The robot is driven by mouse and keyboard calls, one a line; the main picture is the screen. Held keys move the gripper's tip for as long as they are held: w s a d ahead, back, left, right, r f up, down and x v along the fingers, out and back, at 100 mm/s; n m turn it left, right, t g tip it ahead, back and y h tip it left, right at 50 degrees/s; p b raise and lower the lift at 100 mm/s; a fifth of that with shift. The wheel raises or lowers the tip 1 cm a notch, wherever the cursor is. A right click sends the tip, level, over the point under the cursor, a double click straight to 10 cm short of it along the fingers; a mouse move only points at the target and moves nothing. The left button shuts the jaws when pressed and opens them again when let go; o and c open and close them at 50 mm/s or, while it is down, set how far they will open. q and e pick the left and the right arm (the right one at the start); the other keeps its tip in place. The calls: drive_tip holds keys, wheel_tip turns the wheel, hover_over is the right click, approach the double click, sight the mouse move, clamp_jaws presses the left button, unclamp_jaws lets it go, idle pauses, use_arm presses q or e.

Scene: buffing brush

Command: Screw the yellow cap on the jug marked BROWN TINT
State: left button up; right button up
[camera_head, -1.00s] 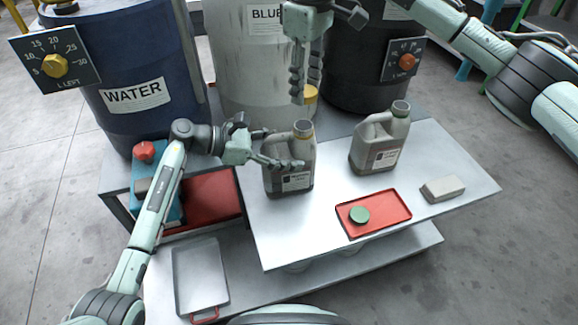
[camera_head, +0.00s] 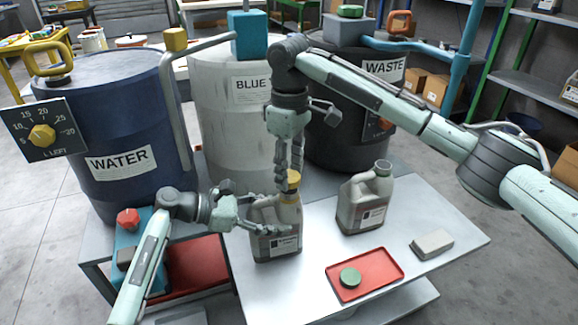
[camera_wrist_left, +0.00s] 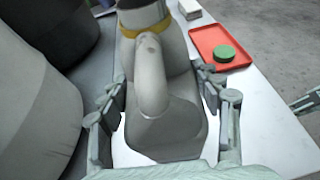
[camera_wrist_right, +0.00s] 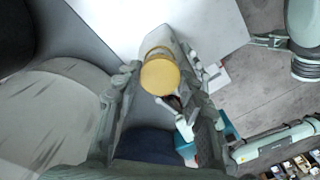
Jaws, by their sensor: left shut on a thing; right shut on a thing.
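A grey jug (camera_head: 277,245) stands upright at the left of the white table; its label is too small to read. My left gripper (camera_head: 262,222) is shut around its body, with one finger on each side in the left wrist view (camera_wrist_left: 158,95). The yellow cap (camera_head: 294,179) is at the top of this jug, over its mouth. My right gripper (camera_head: 287,188) points down and is shut on the cap, whose round top shows in the right wrist view (camera_wrist_right: 160,76). I cannot tell whether the cap's thread has caught.
A second grey jug (camera_head: 365,205) stands to the right, uncapped. A red tray (camera_head: 382,268) holds a green cap (camera_head: 350,277); a grey block (camera_head: 432,243) lies right of it. The WATER drum (camera_head: 118,125), BLUE drum (camera_head: 232,120) and WASTE drum (camera_head: 340,140) stand behind.

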idle(0.3)
drive_tip(key=shift+f, duration=0.85)
drive_tip(key=shift+f, duration=0.55)
